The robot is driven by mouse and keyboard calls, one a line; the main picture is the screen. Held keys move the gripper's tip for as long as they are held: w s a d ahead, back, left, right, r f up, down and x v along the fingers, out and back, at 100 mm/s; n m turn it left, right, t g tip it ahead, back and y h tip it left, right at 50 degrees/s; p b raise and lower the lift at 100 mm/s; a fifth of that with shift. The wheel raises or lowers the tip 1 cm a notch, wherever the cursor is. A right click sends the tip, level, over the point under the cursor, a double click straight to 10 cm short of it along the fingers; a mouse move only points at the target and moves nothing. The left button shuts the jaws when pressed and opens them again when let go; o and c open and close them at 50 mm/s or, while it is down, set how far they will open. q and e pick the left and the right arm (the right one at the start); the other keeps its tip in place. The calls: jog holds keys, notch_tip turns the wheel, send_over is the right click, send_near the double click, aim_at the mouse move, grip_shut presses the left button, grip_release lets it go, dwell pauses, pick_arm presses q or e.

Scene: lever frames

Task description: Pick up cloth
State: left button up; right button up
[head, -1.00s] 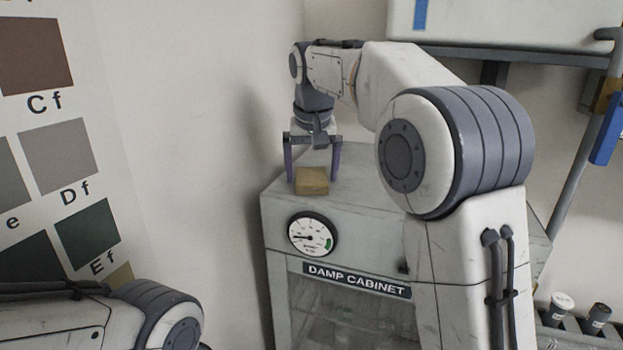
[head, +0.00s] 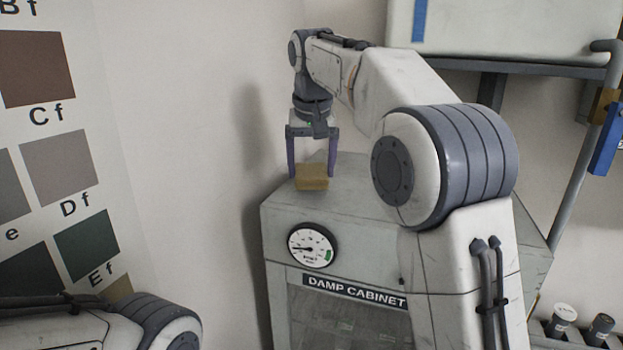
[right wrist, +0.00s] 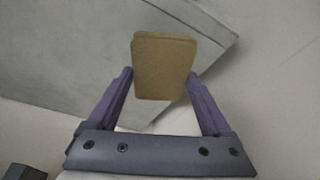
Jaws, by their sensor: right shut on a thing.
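The cloth (head: 311,178) is a small folded tan-yellow block above the top of the damp cabinet (head: 350,218), near its back left part. My right gripper (head: 311,169) points down and is shut on the cloth, with one purple finger at each side. The cloth appears a little above the cabinet top. In the right wrist view the cloth (right wrist: 163,66) sits between the finger ends of my right gripper (right wrist: 160,78), in front of the grey top. My left gripper is out of view.
A round gauge (head: 312,246) is on the cabinet front above a glass window. A wall chart of colour patches (head: 58,160) is at the left. A metal shelf frame (head: 575,165) with a white box (head: 500,28) stands at the right. Small capped containers (head: 563,318) sit low right.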

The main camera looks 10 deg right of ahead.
jog(key=s+d+r+b, duration=0.2)
jog(key=s+d+r, duration=0.5)
jog(key=s+d, duration=0.1)
jog(key=shift+d+r, duration=0.3)
jog(key=shift+d, duration=0.05)
